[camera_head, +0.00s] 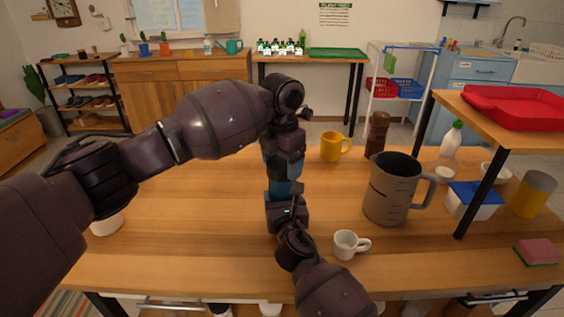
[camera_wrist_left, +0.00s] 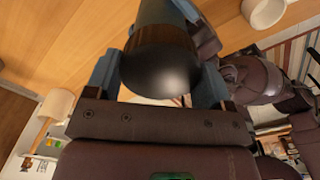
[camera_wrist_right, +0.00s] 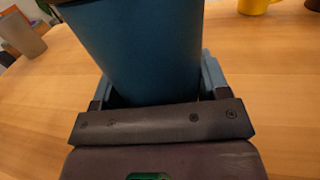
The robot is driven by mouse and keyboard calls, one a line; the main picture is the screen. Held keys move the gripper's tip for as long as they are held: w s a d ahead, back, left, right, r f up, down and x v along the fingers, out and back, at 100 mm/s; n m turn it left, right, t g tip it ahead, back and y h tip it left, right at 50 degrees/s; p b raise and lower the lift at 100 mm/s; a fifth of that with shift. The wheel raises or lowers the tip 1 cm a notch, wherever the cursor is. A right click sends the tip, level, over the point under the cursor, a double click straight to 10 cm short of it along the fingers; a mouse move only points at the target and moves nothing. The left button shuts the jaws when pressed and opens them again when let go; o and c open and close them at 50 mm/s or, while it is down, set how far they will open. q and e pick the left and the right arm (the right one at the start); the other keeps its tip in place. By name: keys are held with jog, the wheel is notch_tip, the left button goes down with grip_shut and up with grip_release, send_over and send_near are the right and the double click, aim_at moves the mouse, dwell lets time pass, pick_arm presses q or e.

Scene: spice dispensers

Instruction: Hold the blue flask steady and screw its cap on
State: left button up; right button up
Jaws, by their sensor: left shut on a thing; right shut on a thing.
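The blue flask (camera_head: 280,188) stands upright near the middle of the wooden table (camera_head: 180,235). My right gripper (camera_head: 287,208) is shut around its body from the front. The flask's blue wall (camera_wrist_right: 140,50) fills the space between the fingers in the right wrist view. My left gripper (camera_head: 284,160) points down from above and is shut on the dark cap (camera_wrist_left: 162,62). The cap is at the flask's top, in line with it, and seems to touch it. The fingers hide the joint, so I cannot tell how far it is threaded.
A grey measuring jug (camera_head: 392,192) and a small white cup (camera_head: 344,245) stand just right of the grippers. A yellow mug (camera_head: 331,147) and a brown grinder (camera_head: 377,134) stand behind. A raised shelf with a red tray (camera_head: 520,106) is at right. The table's left is mostly clear.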

pick_arm(q)
jog(key=shift+r, duration=0.1)
jog(key=o, duration=0.9)
jog(key=shift+r, duration=2.2)
jog(key=shift+c, duration=0.4)
